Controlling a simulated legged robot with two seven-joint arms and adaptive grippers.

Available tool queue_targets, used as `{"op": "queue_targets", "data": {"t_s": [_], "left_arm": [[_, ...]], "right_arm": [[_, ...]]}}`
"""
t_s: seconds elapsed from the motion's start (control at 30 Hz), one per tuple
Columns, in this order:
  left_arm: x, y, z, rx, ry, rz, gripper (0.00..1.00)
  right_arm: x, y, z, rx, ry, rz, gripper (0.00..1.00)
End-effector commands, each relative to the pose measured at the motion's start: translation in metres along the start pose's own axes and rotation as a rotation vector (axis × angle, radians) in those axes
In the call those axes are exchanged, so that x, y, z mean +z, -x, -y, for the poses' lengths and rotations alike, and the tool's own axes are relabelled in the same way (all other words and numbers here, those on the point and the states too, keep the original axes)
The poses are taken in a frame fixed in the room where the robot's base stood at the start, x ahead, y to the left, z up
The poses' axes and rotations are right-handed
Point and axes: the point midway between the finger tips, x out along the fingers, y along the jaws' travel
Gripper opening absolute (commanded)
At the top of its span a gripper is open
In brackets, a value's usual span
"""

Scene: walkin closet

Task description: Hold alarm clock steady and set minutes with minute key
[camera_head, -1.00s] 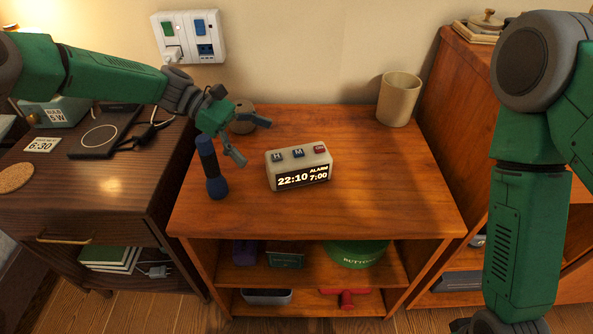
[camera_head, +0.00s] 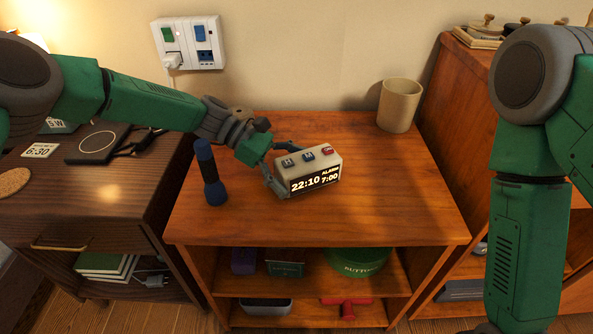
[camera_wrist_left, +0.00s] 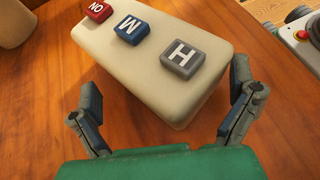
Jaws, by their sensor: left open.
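The cream alarm clock (camera_head: 315,185) stands on the wooden cabinet top, its display reading 22:10 with ALARM 7:00. On its top are a grey H key (camera_wrist_left: 182,58), a blue M key (camera_wrist_left: 131,29) and a red ON key (camera_wrist_left: 97,11). The M key also shows in the head view (camera_head: 308,156). My left gripper (camera_head: 279,170) is open at the clock's left end. In the left wrist view its fingers (camera_wrist_left: 168,118) stand on either side of the clock's H-key end, with small gaps visible. My right arm (camera_head: 528,230) hangs at the right, its gripper out of view.
A dark blue flashlight (camera_head: 210,174) stands upright left of the clock, close to my left arm. A beige cup (camera_head: 399,105) is at the back right. The cabinet top (camera_head: 400,205) is clear right of the clock.

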Motion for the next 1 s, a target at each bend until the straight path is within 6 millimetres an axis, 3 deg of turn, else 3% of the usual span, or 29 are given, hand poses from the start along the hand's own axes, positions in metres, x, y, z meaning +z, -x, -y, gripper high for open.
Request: {"op": "queue_targets", "data": {"t_s": [0.17, 0.2, 0.27, 0.33, 0.8, 0.87, 1.0], "left_arm": [[0.0001, 0.0001, -0.0001, 0.000, 0.000, 0.000, 1.00], [0.0001, 0.0001, -0.0001, 0.000, 0.000, 0.000, 0.86], [0.0000, 0.0002, -0.0002, 0.001, 0.000, 0.000, 0.68], [0.0000, 0.0002, -0.0002, 0.000, 0.000, 0.000, 0.63], [-0.0004, 0.0001, 0.0002, -0.001, 0.000, 0.000, 0.57], [-0.0004, 0.0000, 0.0003, -0.001, 0.000, 0.000, 0.57], [-0.0005, -0.0001, 0.0004, -0.001, 0.000, 0.000, 0.57]], "right_arm": [[0.0000, 0.0000, 0.0000, 0.000, 0.000, 0.000, 0.82], [0.0000, 0.0000, 0.0000, 0.000, 0.000, 0.000, 0.82], [0.0000, 0.0000, 0.0000, 0.000, 0.000, 0.000, 0.82], [0.0000, 0.0000, 0.0000, 0.000, 0.000, 0.000, 0.82], [0.0001, -0.0001, 0.0000, 0.000, 0.000, 0.000, 0.82], [0.0001, -0.0001, 0.0000, 0.000, 0.000, 0.000, 0.64], [0.0001, -0.0001, 0.0000, 0.000, 0.000, 0.000, 0.15]]}}
